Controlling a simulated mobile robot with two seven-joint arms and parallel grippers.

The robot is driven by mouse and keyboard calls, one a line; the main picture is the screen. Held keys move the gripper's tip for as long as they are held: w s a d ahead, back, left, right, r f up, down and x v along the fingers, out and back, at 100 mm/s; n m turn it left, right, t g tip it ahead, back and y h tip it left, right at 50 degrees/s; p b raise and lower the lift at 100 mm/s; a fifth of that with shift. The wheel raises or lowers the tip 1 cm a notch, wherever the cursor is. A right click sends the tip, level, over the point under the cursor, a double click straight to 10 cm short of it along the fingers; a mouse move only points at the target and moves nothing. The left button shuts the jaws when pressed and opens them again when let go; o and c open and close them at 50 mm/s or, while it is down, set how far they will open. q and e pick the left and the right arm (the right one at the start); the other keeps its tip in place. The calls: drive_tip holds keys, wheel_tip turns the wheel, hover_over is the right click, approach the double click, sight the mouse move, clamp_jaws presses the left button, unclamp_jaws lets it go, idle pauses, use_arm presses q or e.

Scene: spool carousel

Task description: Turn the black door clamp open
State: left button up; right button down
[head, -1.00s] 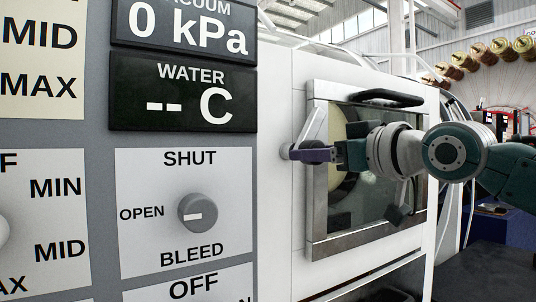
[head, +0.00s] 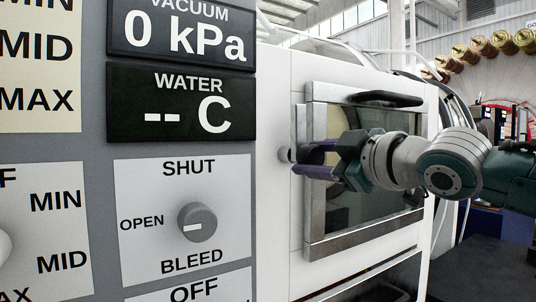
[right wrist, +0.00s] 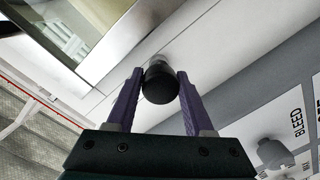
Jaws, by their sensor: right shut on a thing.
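The black door clamp (right wrist: 159,82) shows in the right wrist view as a round dark knob end between my purple fingers. My right gripper (right wrist: 160,75) is shut on it, one finger on each side. In the head view, my right gripper (head: 312,158) reaches in from the right to the left edge of the door (head: 365,236). There the fingers hide most of the clamp, and its turn angle cannot be told. The door has a metal frame and a dark window, and looks closed. My left gripper is not in view.
A grey control panel (head: 75,150) with dials and displays stands close on the left. A black bar handle (head: 378,98) sits along the top of the door. Several spools (head: 480,48) hang at the back right.

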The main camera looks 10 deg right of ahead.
drive_tip(key=shift+s+a+r+n+y, duration=0.1)
drive_tip(key=shift+a+r+n+y, duration=0.2)
drive_tip(key=shift+a+r+y, duration=0.15)
drive_tip(key=c, duration=0.6)
unclamp_jaws()
drive_tip(key=o, duration=0.3)
drive_tip(key=shift+f+h, duration=0.15)
drive_tip(key=shift+h, duration=0.1)
drive_tip(key=shift+d, duration=0.1)
drive_tip(key=shift+s+d+f, duration=0.15)
drive_tip(key=shift+s+d, duration=0.05)
drive_tip(key=shift+s, duration=0.15)
drive_tip(key=b+v, duration=0.2)
drive_tip(key=v, duration=0.7)
